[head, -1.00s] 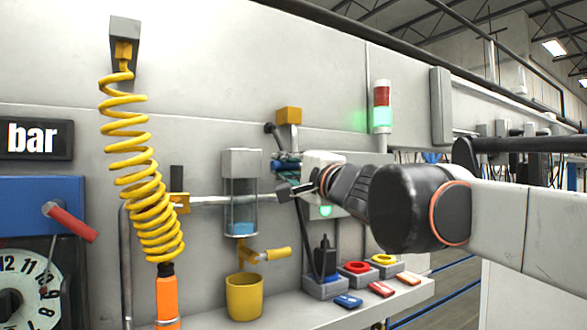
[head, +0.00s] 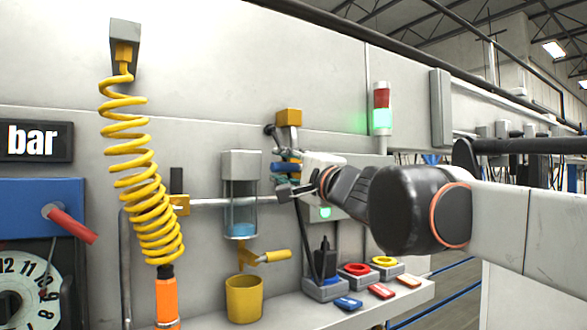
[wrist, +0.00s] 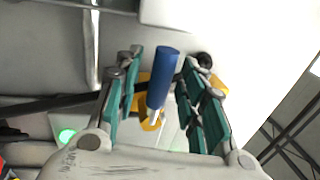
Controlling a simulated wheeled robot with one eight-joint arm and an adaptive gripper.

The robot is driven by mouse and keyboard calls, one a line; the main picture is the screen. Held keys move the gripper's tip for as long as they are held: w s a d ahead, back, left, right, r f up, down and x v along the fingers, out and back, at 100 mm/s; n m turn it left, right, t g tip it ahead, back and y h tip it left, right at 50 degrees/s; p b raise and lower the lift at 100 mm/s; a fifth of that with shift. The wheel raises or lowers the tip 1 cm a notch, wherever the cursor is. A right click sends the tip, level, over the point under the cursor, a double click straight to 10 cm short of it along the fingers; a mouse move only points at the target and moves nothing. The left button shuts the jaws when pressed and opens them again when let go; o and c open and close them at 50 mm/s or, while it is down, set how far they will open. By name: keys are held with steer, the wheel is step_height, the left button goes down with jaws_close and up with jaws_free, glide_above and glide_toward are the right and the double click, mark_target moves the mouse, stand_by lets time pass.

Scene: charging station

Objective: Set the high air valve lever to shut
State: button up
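The high air valve lever has a blue handle (wrist: 163,78) on a thin metal stem. In the wrist view it stands between the two teal-padded fingers of my gripper (wrist: 157,92), with a visible gap on each side. In the head view the blue handle (head: 286,169) shows small and partly hidden among the fingers, below a yellow block (head: 288,117) on the wall. A yellow valve part (wrist: 153,120) shows at the stem's base. My gripper is open around the handle and does not pinch it.
A clear cylinder with blue liquid (head: 240,212) and a yellow cup (head: 244,298) are left of my gripper. A shelf below holds a black plug (head: 324,258) and red (head: 357,268) and yellow (head: 383,261) buttons. A coiled yellow hose (head: 140,170) hangs farther left.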

steer(key=v, duration=1.2)
steer(key=s+d+f+n+g+h+b, duration=0.1)
steer(key=s+f+n+g+b, duration=0.35)
steer(key=f, duration=1.05)
steer(key=s+f+n+h+b, duration=0.1)
steer(key=s+f+n+b, duration=0.1)
steer(key=f+b, duration=0.9)
steer(key=s+d+f+n+g+h+b, duration=0.1)
steer(key=s+f+n+g+b, duration=0.15)
steer(key=f, duration=1.55)
steer(key=s+d+f+g+h+b, duration=0.1)
steer(key=s+d+f+h+b, duration=0.1)
steer(key=f, duration=0.9)
steer(key=s+d+f+n+g+h+b, duration=0.1)
steer(key=s+d+f+h+b, duration=0.2)
steer(key=d+f+b, duration=0.4)
steer(key=s+d+f+n+h+b, duration=0.1)
steer(key=s+d+f+h+b, duration=0.2)
steer(key=f, duration=1.2)
steer(key=s+d+b, duration=0.1)
steer(key=d, duration=0.2)
steer(key=shift+s+g+b, duration=0.2)
steer(key=shift+g+b, duration=0.2)
steer(key=shift+f, duration=0.1)
